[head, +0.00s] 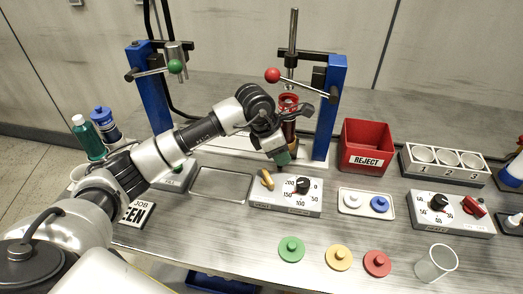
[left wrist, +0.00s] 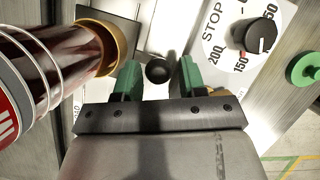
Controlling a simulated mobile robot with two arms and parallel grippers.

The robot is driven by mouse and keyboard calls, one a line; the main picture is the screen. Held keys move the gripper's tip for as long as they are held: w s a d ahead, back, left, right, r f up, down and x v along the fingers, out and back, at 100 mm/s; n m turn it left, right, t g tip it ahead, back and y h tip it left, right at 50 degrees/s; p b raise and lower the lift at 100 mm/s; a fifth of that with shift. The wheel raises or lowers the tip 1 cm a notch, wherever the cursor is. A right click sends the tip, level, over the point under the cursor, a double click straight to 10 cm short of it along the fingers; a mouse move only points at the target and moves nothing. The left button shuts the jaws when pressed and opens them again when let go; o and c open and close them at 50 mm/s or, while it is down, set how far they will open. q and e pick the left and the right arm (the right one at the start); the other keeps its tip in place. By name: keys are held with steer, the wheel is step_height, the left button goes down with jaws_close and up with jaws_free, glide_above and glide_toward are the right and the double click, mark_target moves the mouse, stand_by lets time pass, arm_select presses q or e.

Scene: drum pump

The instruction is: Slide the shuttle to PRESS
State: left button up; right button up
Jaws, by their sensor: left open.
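My left gripper (head: 283,158) reaches down in front of the blue-posted press frame. In the left wrist view its green fingers (left wrist: 158,80) are apart, one on each side of a round black knob (left wrist: 158,71). The knob sits on a pale plate, likely the shuttle (left wrist: 160,32). I cannot tell whether the fingers touch the knob. A dark red cylinder with a brass end ring (left wrist: 103,48) stands close to the left. In the head view my arm hides the knob and most of the plate. No PRESS marking is readable. My right gripper does not show.
A dial box (head: 285,196) with a yellow lever stands just in front of the gripper. The press frame's blue post (head: 335,90) and red-balled handle (head: 272,75) rise behind. A red REJECT bin (head: 366,143) is to the right. An empty tray (head: 221,185) lies left.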

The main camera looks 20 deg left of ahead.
arm_select(q)
steer(key=v, duration=0.2)
steer(key=shift+s+a+r, duration=0.15)
steer(key=shift+a+r, duration=0.05)
steer(key=shift+a, duration=0.1)
steer(key=s+a+b, duration=0.1)
steer(key=s+a, duration=0.1)
steer(key=a, duration=0.1)
steer(key=s+a, duration=0.2)
steer(key=a, duration=0.1)
steer(key=s+a+b, duration=0.1)
steer(key=s+a, duration=0.1)
steer(key=a, duration=0.1)
steer(key=shift+s+a+b, duration=0.1)
steer(key=shift+s+b, duration=0.2)
steer(key=shift+s, duration=0.1)
